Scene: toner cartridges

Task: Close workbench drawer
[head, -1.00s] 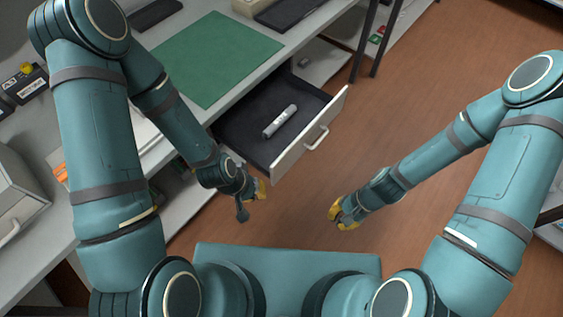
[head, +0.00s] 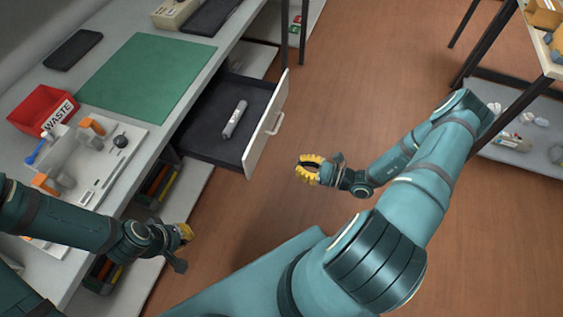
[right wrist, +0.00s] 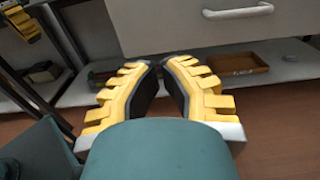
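The workbench drawer (head: 205,142) is pulled out of the bench in the head view, with its dark inside showing. A grey-white cylinder (head: 234,119) lies in it. The pale drawer front (head: 266,125) carries a bar handle (head: 274,123). My right gripper (head: 307,169) is to the right of and below the handle, apart from it. In the right wrist view its fingers (right wrist: 160,68) have a narrow gap and hold nothing; the drawer front (right wrist: 200,28) with handle (right wrist: 238,12) is ahead. My left gripper (head: 183,240) is left of the drawer, low beside the bench; its finger gap is unclear.
The workbench bears a green mat (head: 143,80), a red waste bin (head: 42,112) and a pale fixture board (head: 100,170). A lower shelf holds a wooden tray (right wrist: 237,66). A rack (head: 540,145) stands at right. The floor before the drawer is clear.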

